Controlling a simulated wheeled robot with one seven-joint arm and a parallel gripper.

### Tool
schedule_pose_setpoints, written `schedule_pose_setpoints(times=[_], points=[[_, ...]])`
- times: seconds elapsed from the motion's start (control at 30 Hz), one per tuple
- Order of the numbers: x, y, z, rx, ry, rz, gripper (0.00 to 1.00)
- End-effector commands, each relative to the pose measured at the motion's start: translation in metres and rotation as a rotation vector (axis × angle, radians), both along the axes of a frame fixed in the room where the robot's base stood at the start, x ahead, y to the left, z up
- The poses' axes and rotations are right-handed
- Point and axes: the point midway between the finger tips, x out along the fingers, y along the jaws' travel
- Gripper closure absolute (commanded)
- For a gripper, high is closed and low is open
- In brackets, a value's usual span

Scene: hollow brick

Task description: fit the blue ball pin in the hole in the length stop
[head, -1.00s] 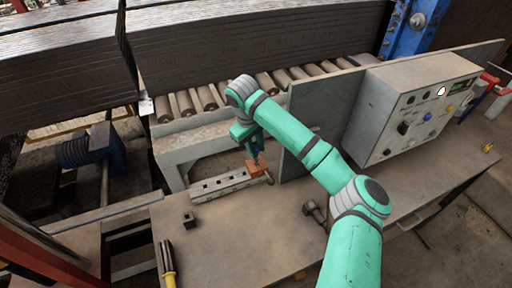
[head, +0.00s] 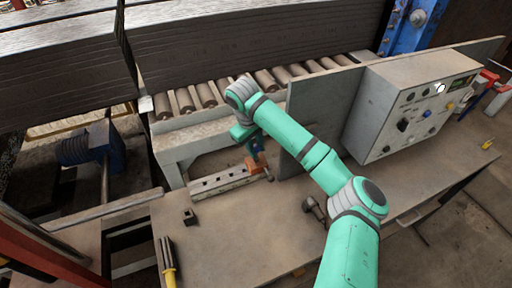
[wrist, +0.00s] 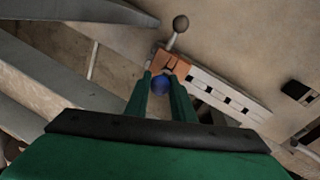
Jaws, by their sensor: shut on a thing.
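My gripper (wrist: 160,79) is shut on the blue ball pin (wrist: 159,86), whose round blue head shows between the two green fingers in the wrist view. The pin's shank is hidden. The length stop is an orange block (wrist: 171,62) at the end of a pale slotted rail (wrist: 225,93), with a ball-ended lever (wrist: 179,25) beside it. The fingertips are at the stop's near edge in the wrist view. In the head view, my gripper (head: 253,146) is just above the orange stop (head: 257,168). I cannot tell whether the pin touches the stop or its hole.
An upright grey panel (head: 318,105) and a control box (head: 405,115) stand close right of the stop. A roller conveyor (head: 207,96) lies behind. A small dark block (head: 190,217) and a yellow-handled tool (head: 168,265) lie at front left. The table's front middle is clear.

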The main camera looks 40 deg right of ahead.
Motion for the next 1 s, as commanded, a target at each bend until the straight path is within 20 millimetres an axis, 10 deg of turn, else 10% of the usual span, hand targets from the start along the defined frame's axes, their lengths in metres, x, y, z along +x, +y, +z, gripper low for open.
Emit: schedule_pose_setpoints(times=[1.0], points=[[0.0,0.0,-0.016,0.001,0.0,0.0,1.0]])
